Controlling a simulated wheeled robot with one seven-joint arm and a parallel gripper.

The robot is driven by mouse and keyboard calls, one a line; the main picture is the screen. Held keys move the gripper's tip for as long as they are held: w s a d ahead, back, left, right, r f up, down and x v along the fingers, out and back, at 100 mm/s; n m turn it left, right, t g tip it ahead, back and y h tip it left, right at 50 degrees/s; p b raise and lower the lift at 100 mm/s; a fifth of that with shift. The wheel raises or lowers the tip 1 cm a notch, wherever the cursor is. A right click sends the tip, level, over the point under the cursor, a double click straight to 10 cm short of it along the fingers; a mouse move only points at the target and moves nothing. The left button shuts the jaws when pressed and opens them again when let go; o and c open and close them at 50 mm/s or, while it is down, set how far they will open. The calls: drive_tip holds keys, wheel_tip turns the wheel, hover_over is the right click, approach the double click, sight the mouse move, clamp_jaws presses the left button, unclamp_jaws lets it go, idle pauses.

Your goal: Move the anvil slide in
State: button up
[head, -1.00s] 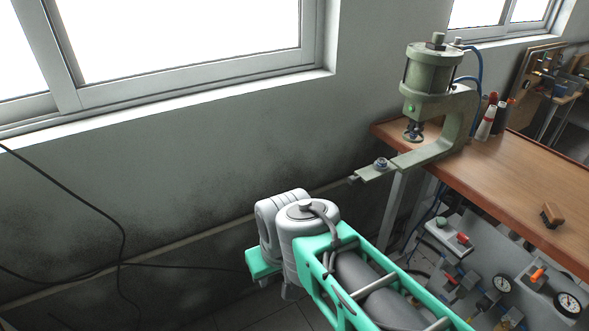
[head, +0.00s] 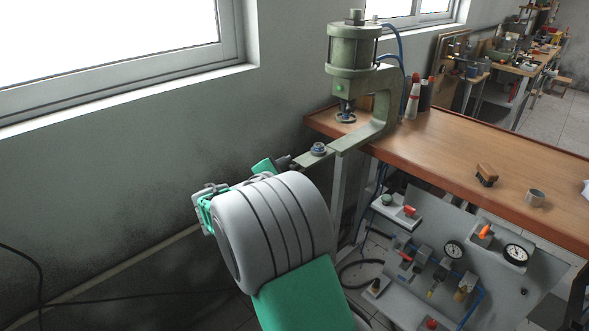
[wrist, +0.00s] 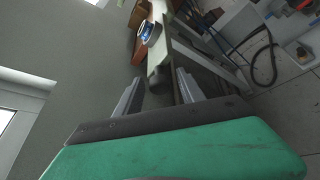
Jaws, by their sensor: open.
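The green pneumatic press (head: 352,75) stands at the left end of the wooden bench. Its anvil slide (head: 318,158) is a flat grey-green bar sticking out past the bench end, toward the lower left. A small round anvil with a bluish ring (head: 318,149) sits on the slide, away from under the press ram (head: 345,112). In the wrist view the slide (wrist: 162,58) points toward me, its near end around the level of my fingertips. My gripper (wrist: 160,77) is open, one finger on each side of that end. Contact cannot be told. My arm partly hides the gripper in the head view.
The bench top (head: 430,148) holds a brush (head: 487,174), a metal ring (head: 535,197) and bottles (head: 413,98) beside the press. A panel with gauges and valves (head: 450,270) is below the bench. The wall with a window is on the left.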

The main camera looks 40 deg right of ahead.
sight(310, 158)
drive_tip(key=shift+x, duration=1.5)
drive_tip(key=shift+c, duration=0.5)
drive_tip(key=shift+f, duration=0.15)
drive_tip(key=c, duration=0.9)
drive_tip(key=shift+s, duration=0.1)
clamp_jaws()
